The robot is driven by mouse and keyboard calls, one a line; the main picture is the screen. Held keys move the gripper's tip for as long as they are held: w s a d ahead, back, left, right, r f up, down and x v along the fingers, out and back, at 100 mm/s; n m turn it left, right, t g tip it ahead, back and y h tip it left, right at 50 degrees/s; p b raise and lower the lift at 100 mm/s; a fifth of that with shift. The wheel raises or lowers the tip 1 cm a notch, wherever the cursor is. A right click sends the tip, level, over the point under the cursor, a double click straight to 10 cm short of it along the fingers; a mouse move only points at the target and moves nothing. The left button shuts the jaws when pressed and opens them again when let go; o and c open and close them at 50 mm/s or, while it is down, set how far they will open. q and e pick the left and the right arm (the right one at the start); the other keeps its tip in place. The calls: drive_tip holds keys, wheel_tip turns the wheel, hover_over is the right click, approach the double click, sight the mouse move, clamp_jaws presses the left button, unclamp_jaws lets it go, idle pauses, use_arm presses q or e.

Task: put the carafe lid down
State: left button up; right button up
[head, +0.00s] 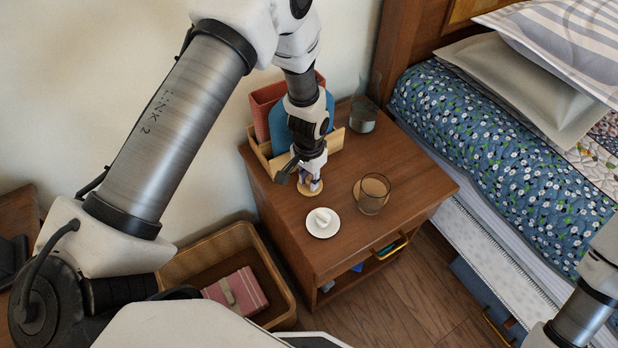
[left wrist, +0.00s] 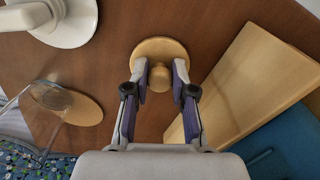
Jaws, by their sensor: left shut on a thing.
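The carafe lid (head: 313,193) is a round, pale wooden disc with a knob, over the brown nightstand top (head: 287,203). In the left wrist view the lid (left wrist: 155,47) shows between the fingers, with its knob gripped. My left gripper (head: 310,180) points down and is shut on the knob; in the left wrist view the gripper (left wrist: 160,80) has a finger on each side. I cannot tell whether the lid touches the tabletop. A clear glass carafe (head: 363,118) stands at the back of the nightstand. Of my right arm, only links show at the lower right; its gripper is out of view.
A drinking glass (head: 372,197) stands to the right. A wooden holder (head: 336,140) with red and blue items is behind. A basket (head: 262,245) sits below left; a bed (head: 470,120) is right.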

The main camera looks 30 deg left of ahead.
sight(309, 180)
use_arm(q)
drive_tip(key=o, duration=0.9)
drive_tip(key=shift+f, duration=0.15)
wheel_tip(309, 180, up, 12)
drive_tip(key=shift+s+r+p, duration=0.1)
drive_tip(key=shift+r+p, duration=0.1)
drive_tip(key=shift+p, duration=0.4)
